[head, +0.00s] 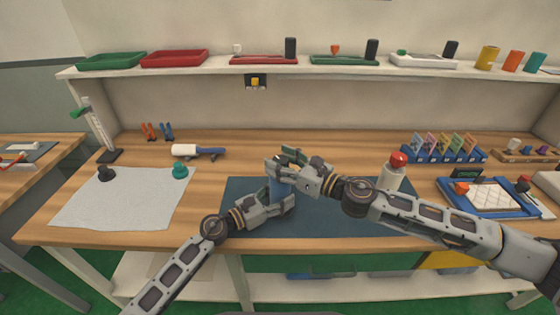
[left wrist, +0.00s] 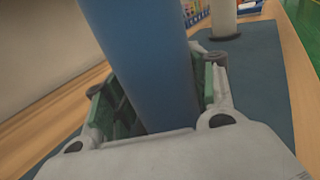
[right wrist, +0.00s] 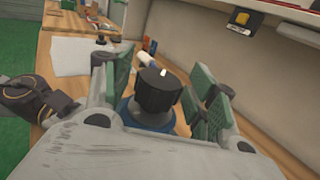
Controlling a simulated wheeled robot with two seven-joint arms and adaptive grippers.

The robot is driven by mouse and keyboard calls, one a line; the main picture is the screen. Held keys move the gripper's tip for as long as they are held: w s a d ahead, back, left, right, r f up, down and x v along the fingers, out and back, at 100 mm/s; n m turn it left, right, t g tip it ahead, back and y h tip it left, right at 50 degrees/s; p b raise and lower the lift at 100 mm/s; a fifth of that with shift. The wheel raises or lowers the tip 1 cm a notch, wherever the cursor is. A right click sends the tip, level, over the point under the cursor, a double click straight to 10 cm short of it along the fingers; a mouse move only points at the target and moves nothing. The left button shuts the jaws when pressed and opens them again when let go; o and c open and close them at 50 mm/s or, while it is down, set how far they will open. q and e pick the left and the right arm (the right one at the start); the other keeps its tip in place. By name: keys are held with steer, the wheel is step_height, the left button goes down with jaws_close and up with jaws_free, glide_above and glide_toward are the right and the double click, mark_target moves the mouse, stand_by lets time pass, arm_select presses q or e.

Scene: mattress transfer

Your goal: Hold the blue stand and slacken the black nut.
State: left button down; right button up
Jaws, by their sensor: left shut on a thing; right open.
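The blue stand (head: 276,188) is upright on the dark blue mat (head: 240,218). It fills the middle of the left wrist view (left wrist: 150,65). My left gripper (head: 284,202) is shut on the stand's column low down, with its green pads on both sides. The black nut (right wrist: 158,92) sits on top of the stand in the right wrist view, with a small white mark on it. My right gripper (right wrist: 160,90) is open, its green-padded fingers on either side of the nut with visible gaps. In the head view, the right gripper (head: 284,164) hides the nut.
A white post with a red knob (head: 398,160) stands right of the grippers. A blue tray with a white quilted pad (head: 492,194) lies at the right. A grey cloth (head: 125,205) with two knobs lies at the left. A shelf (head: 215,68) runs along the back.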

steer(key=shift+w+a, duration=0.1)
steer(key=shift+a, duration=0.05)
steer(key=c, duration=1)
steer(key=shift+c, duration=0.2)
